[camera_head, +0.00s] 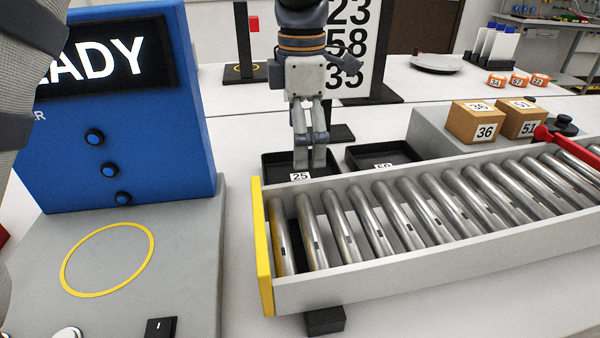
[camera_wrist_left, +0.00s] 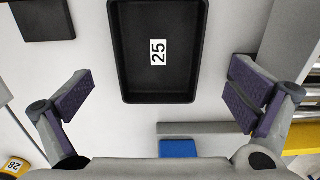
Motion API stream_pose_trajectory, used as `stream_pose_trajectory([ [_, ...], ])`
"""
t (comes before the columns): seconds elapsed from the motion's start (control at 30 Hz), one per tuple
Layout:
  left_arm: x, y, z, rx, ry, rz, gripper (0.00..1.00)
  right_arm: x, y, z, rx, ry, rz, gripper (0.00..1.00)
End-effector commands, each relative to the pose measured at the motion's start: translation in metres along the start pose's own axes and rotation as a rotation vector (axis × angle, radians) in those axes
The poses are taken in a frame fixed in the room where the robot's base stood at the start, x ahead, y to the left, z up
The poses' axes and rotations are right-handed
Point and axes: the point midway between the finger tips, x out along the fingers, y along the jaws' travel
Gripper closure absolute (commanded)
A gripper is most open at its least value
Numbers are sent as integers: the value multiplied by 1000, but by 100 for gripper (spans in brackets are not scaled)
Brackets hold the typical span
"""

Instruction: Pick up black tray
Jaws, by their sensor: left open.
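A black tray (camera_head: 270,170) with a white label "25" sits on the white table behind the left end of the roller conveyor. In the left wrist view the tray (camera_wrist_left: 128,80) lies flat and looks empty apart from the label. My left gripper (camera_head: 317,163) points down at this tray in the head view and hides part of it. My right gripper is not in view.
The roller conveyor (camera_head: 400,262) with a yellow end plate (camera_head: 262,250) stands in front of the trays. A blue console (camera_head: 150,150) stands at left. Cardboard boxes (camera_head: 478,122) marked 36 and 51 sit behind the conveyor. A number board (camera_head: 348,50) stands behind.

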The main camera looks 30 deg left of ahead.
Motion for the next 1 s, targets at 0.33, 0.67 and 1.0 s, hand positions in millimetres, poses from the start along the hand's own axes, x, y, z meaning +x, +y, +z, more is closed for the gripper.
stream_pose_trajectory([
  [0.33, 42, 0, -2, 0, -1, 1, 0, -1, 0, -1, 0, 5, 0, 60],
  [0.67, 42, 1, -2, 0, 0, 1, 46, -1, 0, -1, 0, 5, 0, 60],
  [1.0, 39, 1, -2, 0, 0, 1, 46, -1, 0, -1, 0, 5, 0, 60],
])
